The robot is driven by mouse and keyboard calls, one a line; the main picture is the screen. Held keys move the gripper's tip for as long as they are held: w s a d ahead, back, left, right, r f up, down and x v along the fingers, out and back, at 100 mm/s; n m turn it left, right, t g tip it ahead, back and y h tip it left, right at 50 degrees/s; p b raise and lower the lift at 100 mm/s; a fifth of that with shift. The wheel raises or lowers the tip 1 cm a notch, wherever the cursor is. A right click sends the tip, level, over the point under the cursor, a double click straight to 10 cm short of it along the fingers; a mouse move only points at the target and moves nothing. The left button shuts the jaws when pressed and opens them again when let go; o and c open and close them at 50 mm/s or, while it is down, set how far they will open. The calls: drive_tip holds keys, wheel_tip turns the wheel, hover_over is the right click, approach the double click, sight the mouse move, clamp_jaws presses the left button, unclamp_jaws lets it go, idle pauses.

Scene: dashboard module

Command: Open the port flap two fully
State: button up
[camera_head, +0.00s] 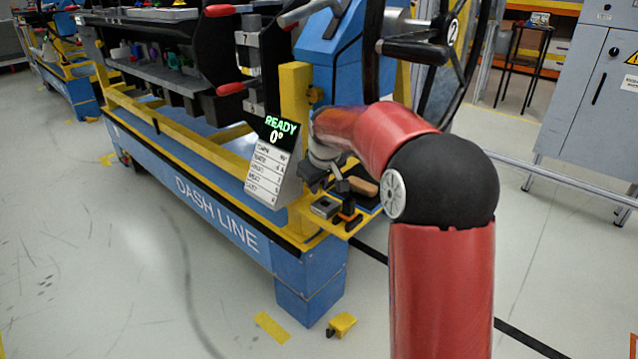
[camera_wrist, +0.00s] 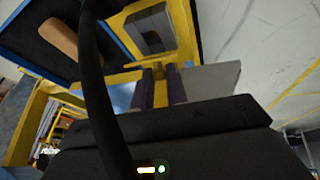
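A round marker with a 2 (camera_head: 453,30) is at the hub of the dark spoked wheel, behind my arm. No port flap can be clearly made out in either view; my arm covers part of the area under the wheel. My gripper (camera_head: 328,181) is low over a small yellow-edged shelf at the end of the blue bench. In the wrist view, its two dark purple fingers (camera_wrist: 159,88) stand a little apart with a yellow strip between them. I cannot tell whether they grip it or it lies behind.
The shelf bears a grey block with a dark square recess (camera_head: 325,207) and a wooden handle (camera_head: 362,187). A READY 0° display (camera_head: 281,128) stands left of my gripper. A grey cabinet (camera_head: 598,95) is at the right. The floor in front is mostly clear.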

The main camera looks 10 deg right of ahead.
clamp_jaws()
drive_tip(key=p, duration=0.3)
drive_tip(key=shift+w+a+r+g, duration=0.2)
drive_tip(key=shift+w+r+g, duration=0.05)
drive_tip(key=shift+r+g, duration=0.1)
drive_tip(key=shift+w+a+g+h+p, duration=0.15)
drive_tip(key=shift+g+h+p, duration=0.2)
drive_tip(key=shift+p, duration=0.35)
drive_tip(key=shift+f, duration=0.25)
drive_tip(key=o, duration=0.6)
unclamp_jaws()
drive_tip(key=shift+c, duration=0.2)
drive_tip(key=v, duration=0.7)
drive_tip(key=shift+r, duration=0.4)
